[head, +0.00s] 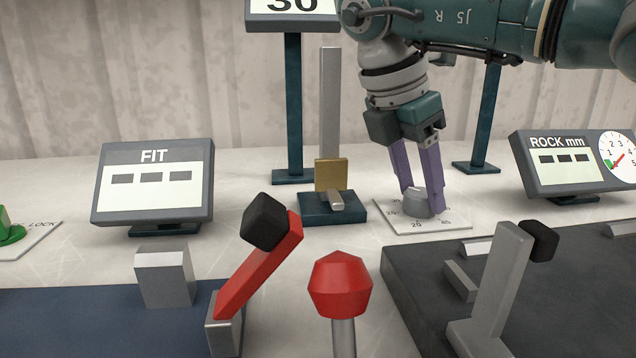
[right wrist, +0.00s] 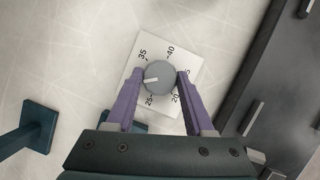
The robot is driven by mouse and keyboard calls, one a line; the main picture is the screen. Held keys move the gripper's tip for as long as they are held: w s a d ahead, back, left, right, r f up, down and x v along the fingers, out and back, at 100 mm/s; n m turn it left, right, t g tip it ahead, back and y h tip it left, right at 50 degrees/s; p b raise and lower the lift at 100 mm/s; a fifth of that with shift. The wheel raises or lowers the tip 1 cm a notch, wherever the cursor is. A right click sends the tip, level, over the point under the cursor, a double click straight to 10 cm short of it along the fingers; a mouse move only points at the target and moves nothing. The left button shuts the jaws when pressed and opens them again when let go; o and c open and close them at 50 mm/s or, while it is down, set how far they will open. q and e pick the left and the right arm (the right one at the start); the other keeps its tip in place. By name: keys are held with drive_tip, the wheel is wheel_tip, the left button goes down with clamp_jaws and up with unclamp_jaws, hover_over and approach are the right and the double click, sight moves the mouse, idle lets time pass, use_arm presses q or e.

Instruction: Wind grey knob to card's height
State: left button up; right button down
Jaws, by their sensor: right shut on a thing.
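The grey knob (head: 416,203) stands on a white dial plate (head: 450,222) on the table. In the right wrist view the knob (right wrist: 163,70) is round, with a white pointer mark towards the left, between 25 and 35; the purple finger covers the plate there. My right gripper (head: 420,197) points down, its two purple fingers shut on the knob's sides. The card (head: 292,6) reads 30 on a teal post, cut by the top edge. A grey upright (head: 330,100) with a brass block (head: 331,174) low on it stands beside the knob. My left gripper is out of view.
The FIT display (head: 153,185) and ROCK mm display (head: 566,168) both show dashes. A red lever (head: 262,265) with a black grip, a red knob on a post (head: 340,286) and a grey lever (head: 497,290) stand in front. A dark bed (head: 425,290) lies at front right.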

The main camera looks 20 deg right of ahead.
drive_tip(key=shift+m, duration=0.4)
drive_tip(key=shift+c, duration=1.4)
unclamp_jaws()
drive_tip(key=v, duration=1)
drive_tip(key=shift+w+p, duration=0.15)
drive_tip(key=shift+p, duration=0.15)
